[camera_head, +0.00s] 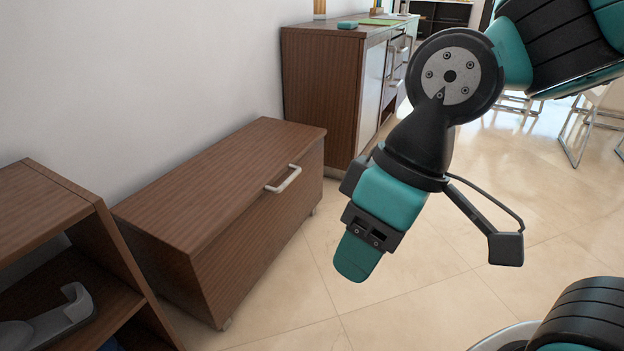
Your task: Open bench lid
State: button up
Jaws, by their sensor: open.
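The bench (262,240) is a long brown wooden chest against the white wall. Its lid (220,180) lies flat and shut. A pale metal handle (284,179) sits at the front edge of the lid, towards its far end. My gripper (358,258) is to the right of the bench, pointing down above the tiled floor. It is open, apart from the handle, and holds nothing. One teal finger shows clearly; the other is mostly hidden behind it.
A brown open shelf (50,215) with a grey object (50,322) on it stands at the near left. A taller cabinet (322,90) stands beyond the bench. White chairs (590,120) are at the far right. The tiled floor (440,290) before the bench is clear.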

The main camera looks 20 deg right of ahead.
aim_at(185, 209)
jog(key=z, duration=0.5)
jog(key=k, duration=0.15)
jog(key=u, duration=1.1)
jog(key=i, duration=1.1)
jog(key=z, duration=0.4)
